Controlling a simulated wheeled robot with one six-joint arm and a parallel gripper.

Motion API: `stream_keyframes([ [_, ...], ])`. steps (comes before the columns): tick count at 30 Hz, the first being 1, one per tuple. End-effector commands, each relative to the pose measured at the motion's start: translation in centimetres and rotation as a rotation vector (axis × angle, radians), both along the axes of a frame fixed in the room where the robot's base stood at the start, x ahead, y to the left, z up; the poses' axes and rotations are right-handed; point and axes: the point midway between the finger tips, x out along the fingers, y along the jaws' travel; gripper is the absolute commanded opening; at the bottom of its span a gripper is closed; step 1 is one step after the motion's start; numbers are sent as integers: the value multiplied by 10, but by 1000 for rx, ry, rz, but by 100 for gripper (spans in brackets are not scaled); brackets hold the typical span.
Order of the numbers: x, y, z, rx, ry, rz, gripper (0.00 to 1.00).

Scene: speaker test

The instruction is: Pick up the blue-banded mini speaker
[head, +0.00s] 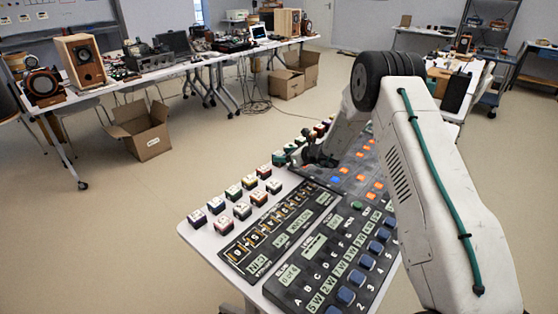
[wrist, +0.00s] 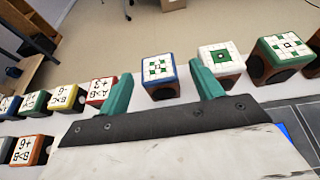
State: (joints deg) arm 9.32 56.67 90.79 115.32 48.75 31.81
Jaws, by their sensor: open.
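A blue-banded mini speaker (wrist: 158,78) stands upright on the table in the wrist view, with a white and green patterned top and a brown body. My gripper (wrist: 162,72) is open, its two teal fingers on either side of this speaker in the picture. Nothing is held, and I cannot tell whether the fingers are level with it. In the head view my gripper (head: 300,160) is low over the table's far side. I cannot pick out this speaker there. Another blue-banded speaker (wrist: 8,104) shows at the wrist view's left edge.
A red-banded speaker (wrist: 101,90) stands left of the left finger. A green-marked white-topped speaker (wrist: 221,63) is close by the right finger. Several more speakers (head: 240,210) stand in rows beside the button panels (head: 325,245). An open cardboard box (head: 148,142) is on the floor.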

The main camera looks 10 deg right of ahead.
Motion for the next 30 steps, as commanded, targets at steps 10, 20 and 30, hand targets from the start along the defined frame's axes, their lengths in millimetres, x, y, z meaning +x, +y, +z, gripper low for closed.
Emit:
stream_keyframes([
  [10,33,28,-20,0,0,1,65],
  [20,36,30,-21,0,0,1,54],
  [30,36,30,-20,0,0,1,15],
])
